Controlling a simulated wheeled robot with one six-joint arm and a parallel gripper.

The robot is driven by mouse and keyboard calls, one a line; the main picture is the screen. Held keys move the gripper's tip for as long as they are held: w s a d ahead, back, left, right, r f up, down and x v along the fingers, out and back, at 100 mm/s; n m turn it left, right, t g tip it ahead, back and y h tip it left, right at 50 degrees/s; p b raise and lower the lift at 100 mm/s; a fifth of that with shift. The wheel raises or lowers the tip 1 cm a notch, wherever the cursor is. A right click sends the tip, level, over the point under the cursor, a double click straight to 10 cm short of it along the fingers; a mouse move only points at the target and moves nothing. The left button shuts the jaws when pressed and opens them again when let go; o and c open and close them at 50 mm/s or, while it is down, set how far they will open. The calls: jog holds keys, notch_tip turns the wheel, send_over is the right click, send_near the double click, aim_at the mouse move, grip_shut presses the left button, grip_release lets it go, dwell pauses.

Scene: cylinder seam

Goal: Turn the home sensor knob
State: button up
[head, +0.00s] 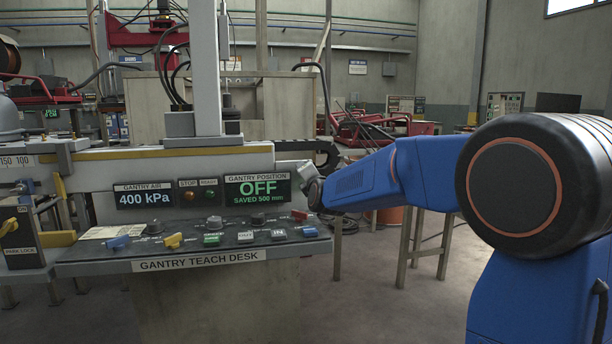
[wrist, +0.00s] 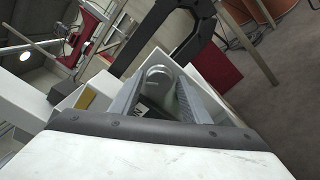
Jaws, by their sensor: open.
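The gantry teach desk (head: 200,259) carries several controls. My gripper (head: 292,170) is at the desk's right end, beside the display panel and above the desktop, apart from both knobs. In the wrist view, my gripper (wrist: 160,88) has its two grey jaws apart. A pale rounded piece (wrist: 159,76) shows between them; I cannot tell what it is.
The gantry position display (head: 257,188) reads OFF, saved 500 mm; the air display (head: 146,196) reads 400 kPa. Yellow (head: 173,240), blue (head: 117,243) and red (head: 299,214) controls stand on the desktop. A grey column (head: 205,70) rises behind.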

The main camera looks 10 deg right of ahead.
jog(key=shift+s, duration=0.1)
jog(key=s, duration=1.7)
jog(key=shift+s, duration=0.15)
jog(key=s+d+f+m+g, duration=0.2)
jog(key=s+f+m+g, duration=0.2)
jog(key=s+f+m, duration=0.4)
jog(key=s+d+f+m+g, duration=0.2)
jog(key=s+f+m, duration=0.6)
jog(key=s, duration=0.9)
jog(key=s+d+f+m+g, duration=0.2)
jog(key=s+f+m+g, duration=0.5)
jog(key=s, duration=0.6)
jog(key=shift+s+d+f+m, duration=0.25)
jog(key=shift+d+f+m, duration=0.15)
jog(key=shift+f+m, duration=0.3)
